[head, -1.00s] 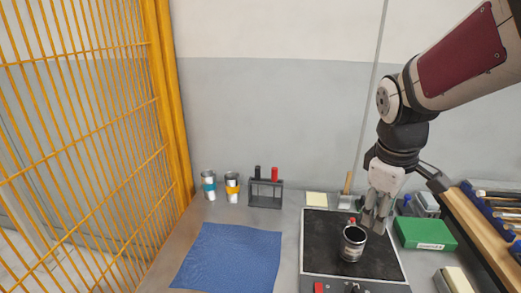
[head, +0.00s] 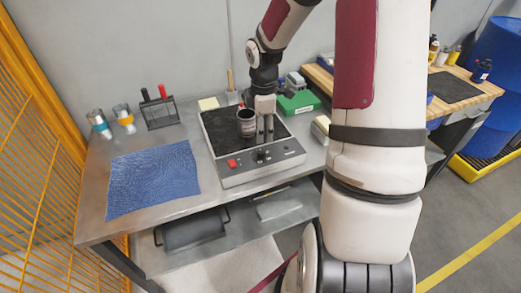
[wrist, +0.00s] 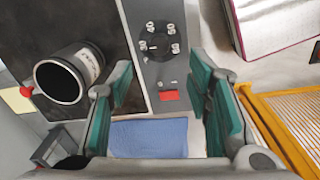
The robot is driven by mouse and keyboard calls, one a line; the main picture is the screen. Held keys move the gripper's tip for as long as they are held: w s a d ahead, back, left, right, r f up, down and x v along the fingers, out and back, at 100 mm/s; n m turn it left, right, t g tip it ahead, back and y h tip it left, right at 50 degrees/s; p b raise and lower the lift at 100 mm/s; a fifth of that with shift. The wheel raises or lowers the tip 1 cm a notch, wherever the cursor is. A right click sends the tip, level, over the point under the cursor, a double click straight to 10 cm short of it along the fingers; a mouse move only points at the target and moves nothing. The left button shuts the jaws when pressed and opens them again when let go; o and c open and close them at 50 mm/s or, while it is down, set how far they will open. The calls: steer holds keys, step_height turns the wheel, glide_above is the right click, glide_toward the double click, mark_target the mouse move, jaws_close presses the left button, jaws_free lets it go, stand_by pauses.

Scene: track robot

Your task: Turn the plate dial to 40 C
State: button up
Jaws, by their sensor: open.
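The hot plate (head: 215,125) stands on the grey bench, with a black top and a pale front panel. Its dark dial (head: 262,155) sits mid-panel, right of a red switch (head: 232,163). My gripper (head: 265,138) points down beside the can, over the plate's front. Its teal-padded fingers (wrist: 165,88) are apart and empty.
A blue cloth (head: 152,178) lies left of the plate. Two cans (head: 99,123) and a dark rack (head: 160,112) stand at the back left. A green box (head: 298,102) is behind right. A yellow mesh fence (head: 30,150) borders the left.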

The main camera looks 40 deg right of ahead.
mark_target(262, 152)
steer(key=f, duration=0.6)
steer(key=f+b, duration=0.1)
steer(key=f, duration=0.2)
steer(key=shift+w+d+f, duration=0.1)
steer(key=shift+w+f, duration=0.05)
steer(key=shift+w, duration=0.1)
jaws_close()
